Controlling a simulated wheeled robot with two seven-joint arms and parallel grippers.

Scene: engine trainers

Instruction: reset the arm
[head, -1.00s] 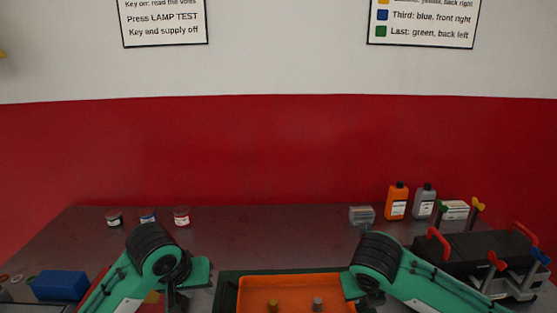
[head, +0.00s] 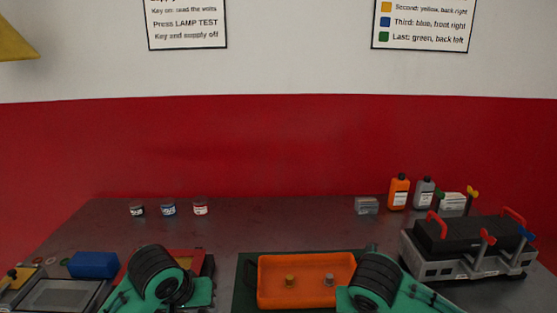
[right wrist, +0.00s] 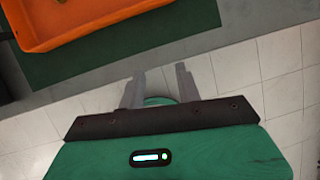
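My left arm's gripper (head: 203,290) is low at the left in the head view, over the near part of the bench; its fingers cannot be made out. My right arm (head: 375,283) reaches over the right end of the orange tray (head: 305,264) in the head view; its fingers are hidden there. In the right wrist view my right gripper (right wrist: 160,76) has its two fingers apart with nothing held between them. It is over pale floor tiles, beside the bench edge, with the orange tray's corner (right wrist: 75,38) at upper left.
The orange tray holds two small pegs on a green mat (head: 244,283). A grey and black engine block (head: 455,267) with red handles stands at the right. Bottles (head: 399,192) and several small jars (head: 168,208) stand at the back. A blue box (head: 94,264) is at the left. The middle bench is clear.

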